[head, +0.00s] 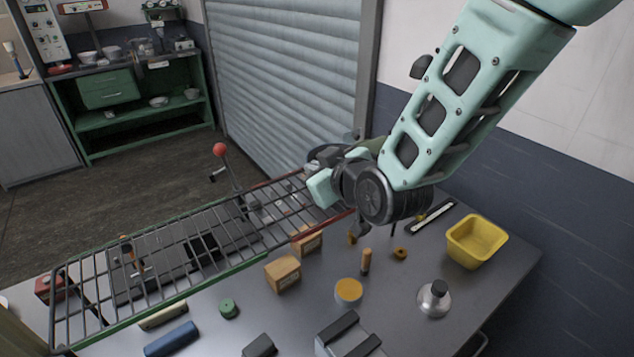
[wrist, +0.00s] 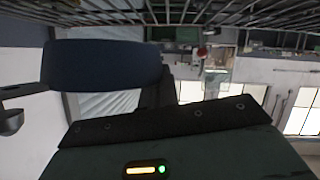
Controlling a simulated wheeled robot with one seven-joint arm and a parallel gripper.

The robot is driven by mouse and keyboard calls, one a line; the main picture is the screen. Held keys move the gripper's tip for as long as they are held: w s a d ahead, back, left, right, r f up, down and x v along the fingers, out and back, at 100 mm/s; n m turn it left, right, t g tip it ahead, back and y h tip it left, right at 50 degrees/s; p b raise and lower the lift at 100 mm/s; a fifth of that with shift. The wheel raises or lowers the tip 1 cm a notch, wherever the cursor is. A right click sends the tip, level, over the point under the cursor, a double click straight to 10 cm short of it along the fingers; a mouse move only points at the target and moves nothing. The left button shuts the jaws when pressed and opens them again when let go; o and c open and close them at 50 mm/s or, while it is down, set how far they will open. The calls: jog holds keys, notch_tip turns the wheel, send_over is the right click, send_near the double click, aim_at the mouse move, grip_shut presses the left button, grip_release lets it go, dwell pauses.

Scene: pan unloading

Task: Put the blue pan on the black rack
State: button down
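The black rack (head: 185,245) is a long wire grid over the left part of the table in the head view. Its bars also run along the top of the wrist view (wrist: 240,14). A dark blue rounded shape (wrist: 100,65), which looks like the blue pan, is close to the camera at upper left in the wrist view. I cannot clearly pick the pan out in the head view. My gripper (head: 322,187) is over the right end of the rack, largely hidden by my wrist. Its fingertips are not clear, so I cannot tell whether it grips the pan.
A yellow bin (head: 477,242) stands on the table (head: 405,325) at the right. Wooden blocks (head: 283,274), a yellow-topped jar (head: 348,291), a silver weight (head: 433,299) and a blue block (head: 171,339) lie in front. A red-knobbed lever (head: 220,150) rises behind the rack.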

jog(key=shift+f+p, duration=0.5)
jog(key=shift+f, duration=1.55)
jog(key=shift+f, duration=0.15)
jog(key=c, duration=1.7)
grip_release()
jog(key=shift+r, duration=0.2)
jog(key=p+v, duration=0.7)
jog(key=v, duration=0.2)
jog(key=shift+s+d+r, duration=0.15)
jog(key=shift+r, duration=0.15)
